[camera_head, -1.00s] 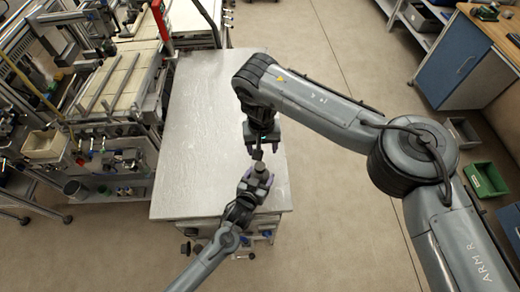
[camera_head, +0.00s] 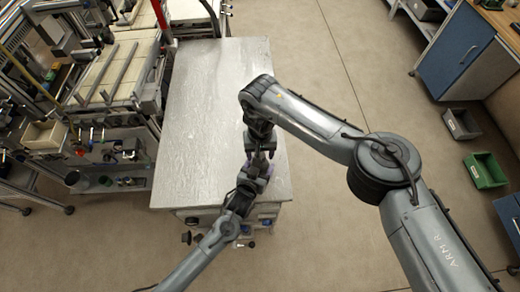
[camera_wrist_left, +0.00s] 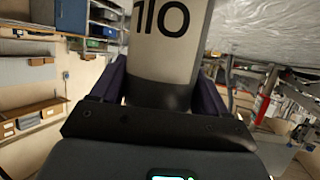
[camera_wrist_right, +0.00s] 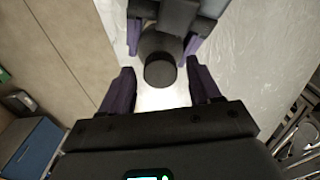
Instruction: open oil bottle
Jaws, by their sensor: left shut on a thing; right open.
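The oil bottle (camera_wrist_left: 168,55) has a light grey body with dark lettering and a dark lower band in the left wrist view. My left gripper (camera_head: 252,178) is shut on it, with a purple finger on each side, above the front part of the table. In the right wrist view its round, dark cap (camera_wrist_right: 160,71) faces the camera, and my left gripper's purple fingers show behind it. My right gripper (camera_head: 261,148) is open, its fingertips (camera_wrist_right: 162,88) spread to either side of the cap, with gaps. In the head view the grippers hide most of the bottle.
The grey-white table (camera_head: 205,110) is bare around the arms. Machine benches and racks (camera_head: 110,80) stand close on its left. Open floor lies on the right, with a green bin (camera_head: 485,170) and a blue cabinet (camera_head: 455,50) farther off.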

